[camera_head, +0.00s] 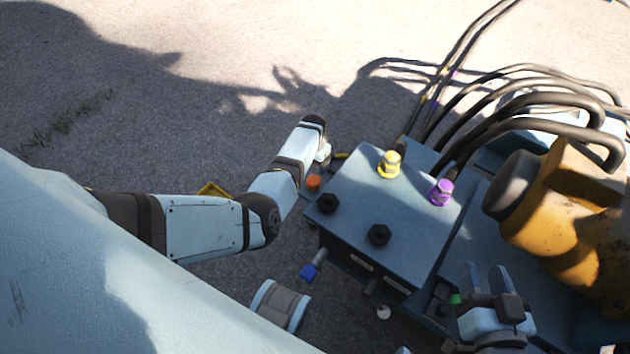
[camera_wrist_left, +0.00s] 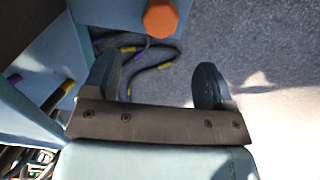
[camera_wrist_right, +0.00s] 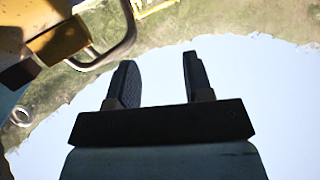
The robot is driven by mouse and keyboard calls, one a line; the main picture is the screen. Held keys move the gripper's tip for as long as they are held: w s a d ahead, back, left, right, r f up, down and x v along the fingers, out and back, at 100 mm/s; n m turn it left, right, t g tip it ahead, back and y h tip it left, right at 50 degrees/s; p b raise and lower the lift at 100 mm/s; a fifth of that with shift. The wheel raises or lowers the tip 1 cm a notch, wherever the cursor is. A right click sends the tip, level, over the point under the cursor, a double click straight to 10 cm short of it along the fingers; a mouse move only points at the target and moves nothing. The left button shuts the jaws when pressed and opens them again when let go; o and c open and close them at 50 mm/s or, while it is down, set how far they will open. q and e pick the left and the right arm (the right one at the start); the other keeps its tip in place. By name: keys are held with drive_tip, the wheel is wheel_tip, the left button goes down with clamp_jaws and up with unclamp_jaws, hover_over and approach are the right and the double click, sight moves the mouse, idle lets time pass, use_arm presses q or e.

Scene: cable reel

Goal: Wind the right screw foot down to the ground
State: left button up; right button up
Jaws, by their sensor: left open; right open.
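I cannot make out the right screw foot for certain in any view. A blue-grey metal block (camera_head: 385,215) with fittings stands at centre right in the head view. An orange hexagonal cap (camera_head: 313,183) is at its left side, and an orange hexagonal head also shows in the left wrist view (camera_wrist_left: 160,18). My left gripper (camera_wrist_left: 157,85) is open and empty, with the orange head beyond its fingers; its arm reaches the block's left side in the head view. My right gripper (camera_wrist_right: 158,75) is open and empty; it shows at lower right in the head view (camera_head: 486,282).
Yellow (camera_head: 389,165) and purple (camera_head: 441,192) couplings sit on the block, with black hoses (camera_head: 520,85) arching behind. A rusty yellow machine part (camera_head: 565,215) stands at the right. A blue-tipped fitting (camera_head: 309,271) sticks out at the block's front left. Open paved ground lies at upper left.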

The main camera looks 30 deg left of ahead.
sight(313, 180)
use_arm(q)
wheel_tip(313, 180, down, 6)
drive_tip(key=b, duration=0.3)
drive_tip(key=shift+f, duration=0.1)
wheel_tip(313, 180, down, 3)
drive_tip(key=shift+r+b, duration=0.1)
drive_tip(key=shift+b, duration=0.8)
drive_tip(key=shift+f+b, duration=0.35)
drive_tip(key=shift+f, duration=0.55)
use_arm(e)
drive_tip(key=a+r+y, duration=0.1)
drive_tip(key=a+r+t+y, duration=0.1)
drive_tip(key=a+r+y, duration=0.1)
drive_tip(key=shift+w+r+t, duration=0.25)
drive_tip(key=shift+r+t, duration=0.05)
drive_tip(key=shift+t, duration=0.1)
use_arm(q)
drive_tip(key=c, duration=0.9)
